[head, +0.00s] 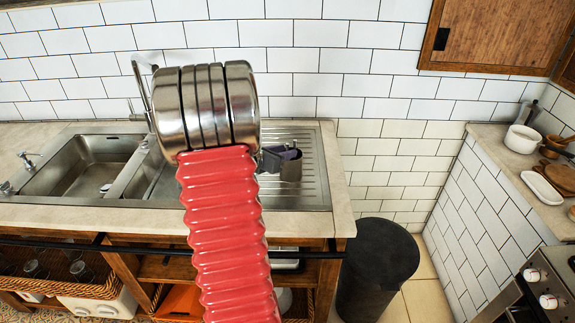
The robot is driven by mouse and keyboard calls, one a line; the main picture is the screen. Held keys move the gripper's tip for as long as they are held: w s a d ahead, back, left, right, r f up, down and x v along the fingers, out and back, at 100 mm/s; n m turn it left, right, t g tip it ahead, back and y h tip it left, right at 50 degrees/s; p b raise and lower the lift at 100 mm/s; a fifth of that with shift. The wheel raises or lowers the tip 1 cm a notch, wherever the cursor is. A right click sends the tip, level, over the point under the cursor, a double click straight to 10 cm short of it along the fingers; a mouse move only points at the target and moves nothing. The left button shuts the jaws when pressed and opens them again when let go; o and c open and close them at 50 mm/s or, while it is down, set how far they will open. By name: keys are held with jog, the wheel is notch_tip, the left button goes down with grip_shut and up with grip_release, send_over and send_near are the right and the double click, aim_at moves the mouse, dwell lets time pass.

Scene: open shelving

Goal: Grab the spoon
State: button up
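I cannot make out a spoon for certain in the head view. My arm, with red ribbed bellows and shiny metal rings, rises through the middle of the picture and hides part of the sink and counter. A small dark part that looks like my gripper (271,159) shows just right of the rings, over the drainboard. Most of it is hidden behind the arm, so its fingers and anything between them cannot be seen clearly.
A steel sink (85,165) and tap (142,90) lie left of the arm. A dark bin (376,270) stands right of the counter. The right counter holds a white pot (521,138), a white oval dish (540,187) and brown wooden ware (556,143). A wall cabinet (493,35) hangs above.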

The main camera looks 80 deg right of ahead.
jog(key=shift+c, duration=0.2)
grip_shut()
dwell(0.6)
